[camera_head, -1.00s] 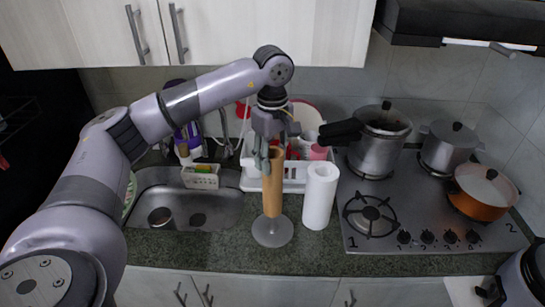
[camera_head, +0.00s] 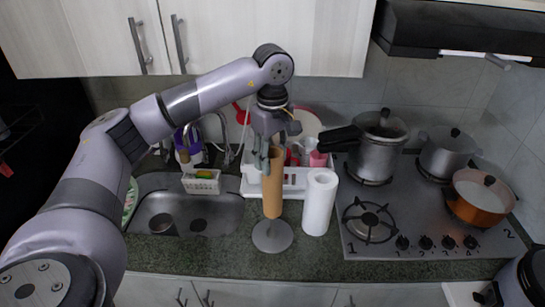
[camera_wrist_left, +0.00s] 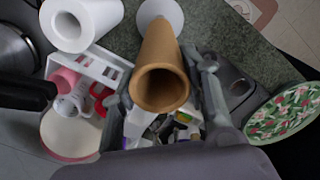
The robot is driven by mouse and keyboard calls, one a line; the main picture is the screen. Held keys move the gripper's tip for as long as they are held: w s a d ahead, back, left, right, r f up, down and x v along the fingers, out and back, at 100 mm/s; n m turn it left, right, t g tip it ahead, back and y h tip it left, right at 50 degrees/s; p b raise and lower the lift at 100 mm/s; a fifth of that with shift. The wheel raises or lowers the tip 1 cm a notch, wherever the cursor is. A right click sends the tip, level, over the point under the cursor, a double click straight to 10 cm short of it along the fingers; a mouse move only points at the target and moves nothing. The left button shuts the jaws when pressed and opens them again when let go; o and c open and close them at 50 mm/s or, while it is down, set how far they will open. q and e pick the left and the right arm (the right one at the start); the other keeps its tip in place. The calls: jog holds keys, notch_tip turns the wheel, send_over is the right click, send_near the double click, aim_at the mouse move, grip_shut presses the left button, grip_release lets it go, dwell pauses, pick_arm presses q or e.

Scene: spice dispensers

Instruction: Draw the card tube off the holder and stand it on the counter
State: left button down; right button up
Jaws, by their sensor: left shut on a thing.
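The brown card tube (camera_head: 272,190) stands upright over the grey round holder base (camera_head: 272,237) on the counter (camera_head: 225,250). My left gripper (camera_head: 270,155) is shut on the upper part of the tube from above. In the left wrist view the tube's open end (camera_wrist_left: 160,88) faces the camera between the fingers, with the holder base (camera_wrist_left: 160,12) beyond it. The tube's lower end is just above the base disc. Any holder post inside the tube is hidden. My right gripper is not in view.
A white paper roll (camera_head: 319,202) stands close right of the tube. A white dish rack (camera_head: 296,182) is behind and the sink (camera_head: 170,212) is left. The stove (camera_head: 400,235) with several pots is right. Counter is free in front of the sink.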

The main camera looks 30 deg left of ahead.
pick_arm(q)
notch_tip(320, 180, up, 7)
jog(key=p, duration=0.4)
dwell(1.9)
jog(key=shift+r+p, duration=0.45)
jog(key=shift+r, duration=3.95)
jog(key=shift+r, duration=2)
